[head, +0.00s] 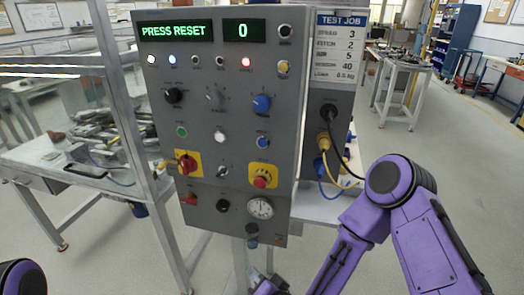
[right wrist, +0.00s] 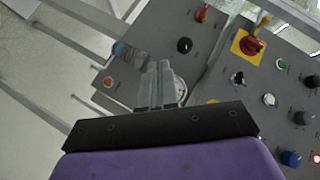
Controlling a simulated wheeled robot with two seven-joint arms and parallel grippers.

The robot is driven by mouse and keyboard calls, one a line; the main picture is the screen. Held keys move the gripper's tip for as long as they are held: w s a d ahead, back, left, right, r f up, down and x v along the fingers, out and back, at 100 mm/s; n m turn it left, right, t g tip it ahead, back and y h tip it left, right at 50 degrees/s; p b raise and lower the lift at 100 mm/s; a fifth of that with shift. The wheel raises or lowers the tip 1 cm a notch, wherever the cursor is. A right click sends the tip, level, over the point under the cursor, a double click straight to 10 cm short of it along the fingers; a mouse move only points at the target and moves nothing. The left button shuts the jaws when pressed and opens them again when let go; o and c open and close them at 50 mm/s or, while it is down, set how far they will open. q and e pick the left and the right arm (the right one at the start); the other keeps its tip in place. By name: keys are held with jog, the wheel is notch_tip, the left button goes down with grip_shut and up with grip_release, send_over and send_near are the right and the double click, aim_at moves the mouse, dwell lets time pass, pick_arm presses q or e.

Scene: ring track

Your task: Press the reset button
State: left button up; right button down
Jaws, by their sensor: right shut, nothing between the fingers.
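The grey control panel (head: 210,140) stands upright ahead, with a green display reading PRESS RESET (head: 173,31) and another reading 0. A green button (head: 182,132), a white button (head: 220,135) and a blue button (head: 263,142) sit in a row at mid-panel. Their labels are too small to read, so I cannot tell which is the reset button. My right gripper (head: 262,282) is low, near the bottom edge of the head view, below the panel. In the right wrist view its fingers (right wrist: 158,80) are shut and empty, overlapping the gauge. My left gripper is out of view.
A red emergency stop (head: 262,180) and a red rotary switch (head: 187,163) flank the lower panel, above a gauge (head: 260,208). Cables (head: 330,160) hang at the panel's right side. A clear guard with a metal post (head: 135,120) stands left.

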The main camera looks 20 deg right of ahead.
aim_at(263, 143)
jog(key=w+r+m+t+h, duration=0.1)
jog(key=w+r+m+t, duration=0.1)
jog(key=r, duration=0.7)
jog(key=w+d+r+m+t+h+b, duration=0.1)
jog(key=w+r+m+t, duration=0.2)
jog(key=r, duration=0.6)
jog(key=w+r+m+t+b, duration=0.1)
jog(key=w+r+m+t, duration=0.1)
jog(key=r+t, duration=0.4)
notch_tip(263, 143, up, 3)
jog(key=shift+w+d+r+h, duration=0.15)
jog(key=shift+w+d+h, duration=0.25)
jog(key=shift+w, duration=0.1)
jog(key=w+d+p, duration=0.1)
jog(key=w, duration=0.1)
jog(key=w+d+p, duration=0.2)
jog(key=w, duration=0.1)
jog(key=w+d+p, duration=0.1)
jog(key=w+d, duration=0.1)
jog(key=shift+w+p, duration=0.15)
jog(key=shift+p, duration=0.15)
